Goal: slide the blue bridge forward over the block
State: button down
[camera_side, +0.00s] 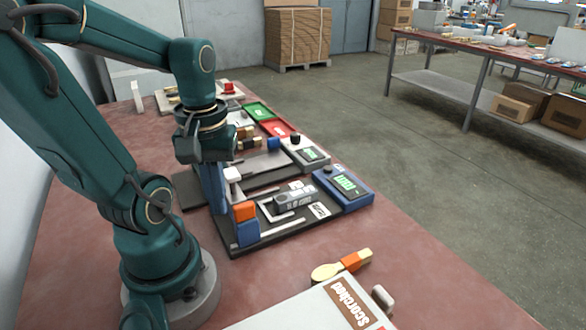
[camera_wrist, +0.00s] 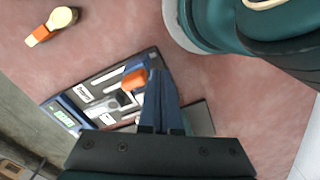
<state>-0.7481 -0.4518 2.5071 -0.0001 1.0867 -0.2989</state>
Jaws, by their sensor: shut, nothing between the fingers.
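A blue upright piece with an orange top, which looks like the bridge (camera_side: 247,231), stands at the near left end of a black base plate (camera_side: 283,233). In the wrist view its orange top (camera_wrist: 135,79) shows just left of my fingertips. A grey labelled block (camera_side: 296,199) sits farther along the same plate, apart from the bridge; it looks dark in the wrist view (camera_wrist: 119,99). My gripper (camera_side: 219,209) points down beside the bridge, on its far side, with blue fingers shut and empty. Whether the fingers touch the bridge I cannot tell.
A blue display box (camera_side: 343,188) closes the plate's right end. A second station with a grey display box (camera_side: 305,153) lies behind.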

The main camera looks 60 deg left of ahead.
jog(key=shift+w, duration=4.95)
notch_tip(320, 180, up, 7)
jog(key=s, duration=0.1)
jog(key=shift+s, duration=0.15)
jog(key=s+d+f+m+t, duration=0.2)
jog(key=d+m+t, duration=0.3)
jog(key=d+m, duration=0.3)
jog(key=s+m, duration=0.1)
jog(key=m, duration=0.3)
jog(key=shift+t, duration=0.3)
